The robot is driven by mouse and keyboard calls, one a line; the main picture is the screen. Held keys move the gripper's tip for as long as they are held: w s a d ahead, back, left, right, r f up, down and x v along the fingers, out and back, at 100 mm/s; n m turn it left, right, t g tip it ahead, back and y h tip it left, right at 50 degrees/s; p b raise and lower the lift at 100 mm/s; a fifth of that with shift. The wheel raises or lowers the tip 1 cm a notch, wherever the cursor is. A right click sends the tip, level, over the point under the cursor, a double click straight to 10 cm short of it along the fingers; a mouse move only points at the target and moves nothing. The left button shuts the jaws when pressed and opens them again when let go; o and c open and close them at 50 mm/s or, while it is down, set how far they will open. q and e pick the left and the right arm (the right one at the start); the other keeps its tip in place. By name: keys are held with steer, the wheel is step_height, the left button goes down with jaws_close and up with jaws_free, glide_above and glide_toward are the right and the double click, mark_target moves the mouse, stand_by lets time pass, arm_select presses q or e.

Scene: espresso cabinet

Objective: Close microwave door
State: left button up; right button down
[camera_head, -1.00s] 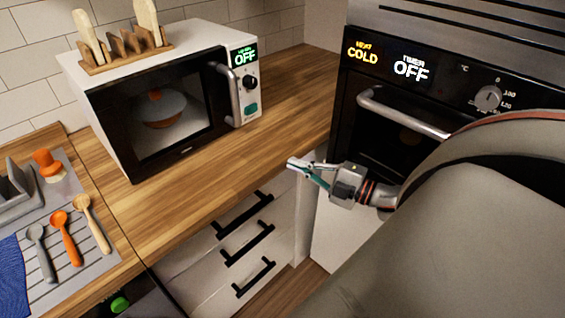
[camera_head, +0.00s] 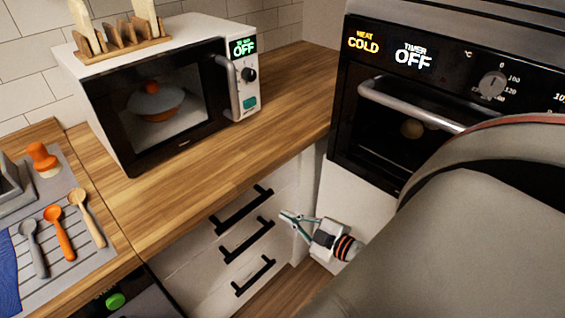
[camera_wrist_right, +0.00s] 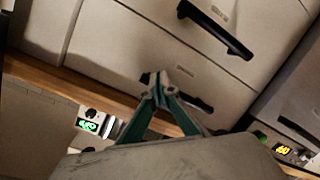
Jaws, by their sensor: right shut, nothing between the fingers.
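The microwave (camera_head: 122,150) stands on the wooden counter at the upper left of the head view. Its dark door (camera_head: 165,105) looks shut flush against the body, with the grey handle (camera_head: 231,86) at its right edge. A bowl-like dish with an orange part shows behind the glass. My right gripper (camera_head: 287,217) is shut and empty, below the counter edge in front of the drawers, well apart from the microwave. Its fingertips also show in the right wrist view (camera_wrist_right: 157,85), in front of the drawer fronts. My left gripper is not in view.
A rack (camera_head: 112,45) with bread slices sits on the microwave. An oven (camera_head: 400,125) stands at the right. Drawers with black handles (camera_head: 247,237) lie under the counter (camera_head: 215,160). Spoons and a drainer (camera_head: 75,282) lie at the left.

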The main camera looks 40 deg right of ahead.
steer(key=s+a+f+m+g, duration=0.2)
steer(key=s+a+f, duration=0.2)
steer(key=a+f, duration=0.3)
steer(key=s+a+f+m+g, duration=0.2)
steer(key=s+a+f, duration=0.3)
steer(key=a+f, duration=0.3)
steer(key=a+m, duration=0.1)
steer(key=a, duration=0.1)
steer(key=shift+a+g+y+b, duration=0.3)
steer(key=shift+a+g+b, duration=0.05)
steer(key=shift+g+b, duration=0.05)
stand_by(1.1)
